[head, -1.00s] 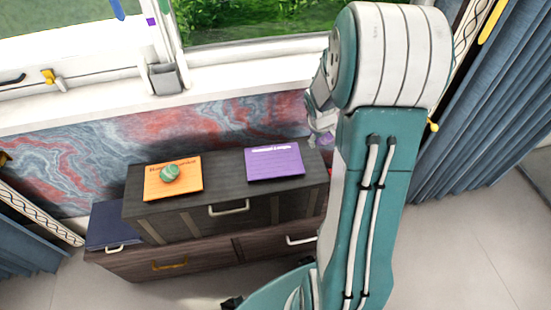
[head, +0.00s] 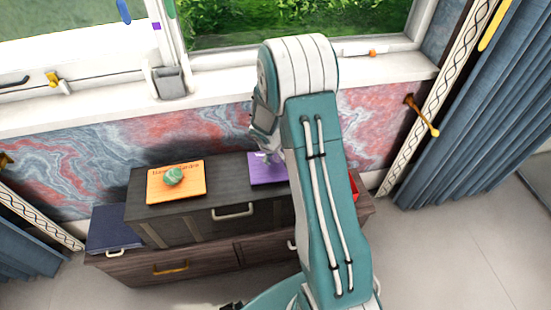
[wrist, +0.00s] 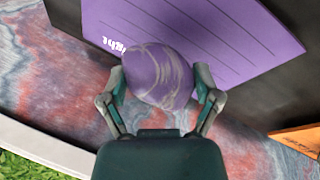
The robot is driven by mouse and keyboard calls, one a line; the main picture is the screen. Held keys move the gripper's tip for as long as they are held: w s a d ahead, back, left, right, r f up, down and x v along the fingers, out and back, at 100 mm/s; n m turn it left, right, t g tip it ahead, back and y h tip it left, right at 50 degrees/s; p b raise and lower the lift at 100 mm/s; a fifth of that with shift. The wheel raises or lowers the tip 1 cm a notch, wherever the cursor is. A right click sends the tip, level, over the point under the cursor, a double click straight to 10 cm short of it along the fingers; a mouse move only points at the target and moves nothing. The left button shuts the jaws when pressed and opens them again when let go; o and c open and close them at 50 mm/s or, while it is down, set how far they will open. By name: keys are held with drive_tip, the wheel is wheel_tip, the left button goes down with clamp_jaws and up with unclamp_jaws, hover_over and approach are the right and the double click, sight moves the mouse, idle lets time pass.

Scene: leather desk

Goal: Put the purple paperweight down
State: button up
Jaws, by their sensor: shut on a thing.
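The purple paperweight (wrist: 158,76), round with pale veins, is between the two fingers of my gripper (wrist: 160,88) in the wrist view. My gripper is shut on it. Behind it in that view lies a purple sheet (wrist: 215,35) with lines and white lettering, on the dark cabinet top. In the head view the purple sheet (head: 262,172) is partly hidden by my arm, and my gripper (head: 268,157) is over its back part. I cannot tell whether the paperweight touches the sheet.
A green stone (head: 173,176) rests on an orange sheet (head: 160,193) at the left of the dark cabinet (head: 222,180). A dark blue box (head: 108,230) is at the far left. A marbled wall panel (head: 80,170) and window stand behind.

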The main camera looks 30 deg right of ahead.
drive_tip(key=shift+f, duration=0.75)
drive_tip(key=shift+d+f, duration=0.15)
drive_tip(key=shift+f, duration=0.1)
drive_tip(key=shift+d, duration=0.2)
drive_tip(key=o, duration=1.1)
drive_tip(key=shift+a, duration=0.15)
